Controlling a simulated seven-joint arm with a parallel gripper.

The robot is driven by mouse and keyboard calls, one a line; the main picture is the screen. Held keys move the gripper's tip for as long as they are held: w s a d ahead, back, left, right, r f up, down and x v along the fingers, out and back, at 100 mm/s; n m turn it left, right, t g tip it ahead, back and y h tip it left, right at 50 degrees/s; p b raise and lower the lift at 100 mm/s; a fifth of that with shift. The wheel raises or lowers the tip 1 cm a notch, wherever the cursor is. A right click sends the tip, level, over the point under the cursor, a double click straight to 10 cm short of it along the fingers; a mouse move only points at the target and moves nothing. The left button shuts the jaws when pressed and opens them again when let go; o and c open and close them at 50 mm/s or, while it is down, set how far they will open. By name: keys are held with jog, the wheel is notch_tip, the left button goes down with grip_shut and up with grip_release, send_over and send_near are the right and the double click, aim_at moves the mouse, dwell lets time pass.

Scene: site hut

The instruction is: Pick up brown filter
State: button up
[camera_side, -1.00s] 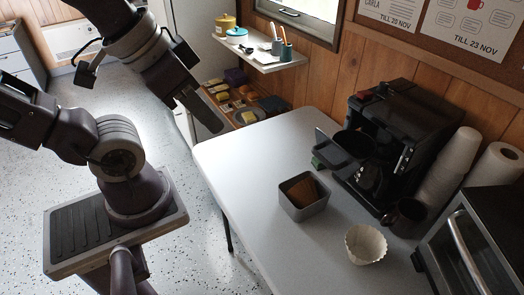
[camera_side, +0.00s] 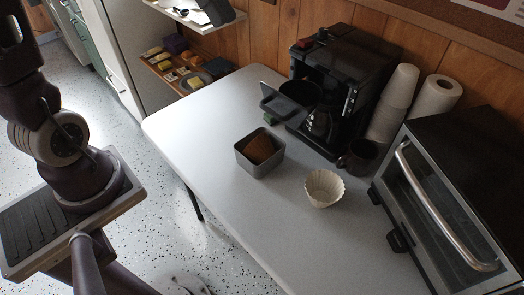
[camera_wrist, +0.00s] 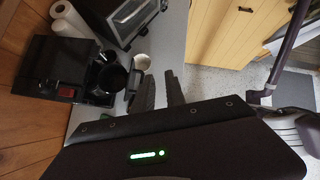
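The brown filter (camera_side: 259,147) stands as part of a fan of brown paper inside a square grey container (camera_side: 245,166) on the white table, in front of the coffee maker. A cream fluted filter (camera_side: 324,187) sits on the table to the right of the container, and a pale cup shape, probably the same one, shows in the wrist view (camera_wrist: 142,62). My gripper (camera_wrist: 160,76) shows in the wrist view with two dark fingers apart and nothing seen between them. My gripper is out of the side view. The brown filter cannot be made out in the wrist view.
The black coffee maker (camera_side: 341,80) stands at the back with its basket swung out. A dark mug (camera_side: 358,157), stacked cups (camera_side: 392,104), a paper roll (camera_side: 436,98) and a toaster oven (camera_side: 448,200) stand to the right. The table's left part (camera_side: 190,128) is clear.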

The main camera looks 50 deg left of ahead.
jog(key=w+a+f+n+t+h, duration=0.1)
jog(key=w+a+n+t+h, duration=0.15)
jog(key=w+a+n, duration=0.55)
jog(key=g, duration=0.1)
send_near(255, 146)
jog(key=x, duration=0.3)
jog(key=shift+h, duration=0.35)
jog(key=x, duration=0.7)
jog(key=shift+f, duration=0.35)
jog(key=shift+a, duration=0.1)
grip_shut()
